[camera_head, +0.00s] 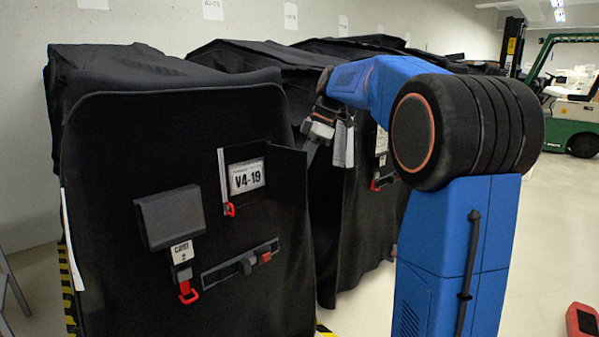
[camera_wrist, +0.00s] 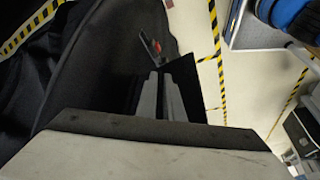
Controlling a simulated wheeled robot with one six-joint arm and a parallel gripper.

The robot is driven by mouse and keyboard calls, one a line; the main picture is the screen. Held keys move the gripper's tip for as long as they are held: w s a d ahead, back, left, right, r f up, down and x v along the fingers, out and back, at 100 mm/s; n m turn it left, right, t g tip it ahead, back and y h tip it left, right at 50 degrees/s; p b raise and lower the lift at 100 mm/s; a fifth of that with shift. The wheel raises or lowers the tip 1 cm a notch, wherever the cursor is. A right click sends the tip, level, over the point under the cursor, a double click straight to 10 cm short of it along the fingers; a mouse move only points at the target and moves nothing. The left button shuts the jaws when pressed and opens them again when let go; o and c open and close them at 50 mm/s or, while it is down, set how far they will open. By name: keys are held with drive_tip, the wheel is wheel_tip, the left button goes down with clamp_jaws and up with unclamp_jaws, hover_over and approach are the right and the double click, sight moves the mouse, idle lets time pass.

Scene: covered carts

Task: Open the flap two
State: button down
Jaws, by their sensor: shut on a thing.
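The nearest cart wears a black cover (camera_head: 110,240) with a tag reading "CART 2" (camera_head: 181,252). Its black flap (camera_head: 285,182) stands out from the front, swung to the right side. A white label "V4-19" (camera_head: 246,177) shows beside it, with a white strip and red pull (camera_head: 229,209) at the label's left. My gripper (camera_head: 309,153) is at the flap's outer upper right edge. In the wrist view, my gripper (camera_wrist: 161,75) has its grey fingers close together on the dark flap (camera_wrist: 186,88). The exact contact is partly hidden.
A dark grey box (camera_head: 170,217) hangs on the cover above a red loop, and a strap bar (camera_head: 240,263) sits lower. More covered carts (camera_head: 345,215) stand just behind my gripper. Open floor (camera_head: 540,240) lies at right, with a green forklift (camera_head: 573,85) beyond.

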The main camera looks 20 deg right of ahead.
drive_tip(key=shift+w, duration=0.15)
idle(0.3)
drive_tip(key=c, duration=1.9)
unclamp_jaws()
drive_tip(key=v, duration=1.7)
drive_tip(key=shift+d, duration=0.2)
drive_tip(key=shift+r, duration=0.1)
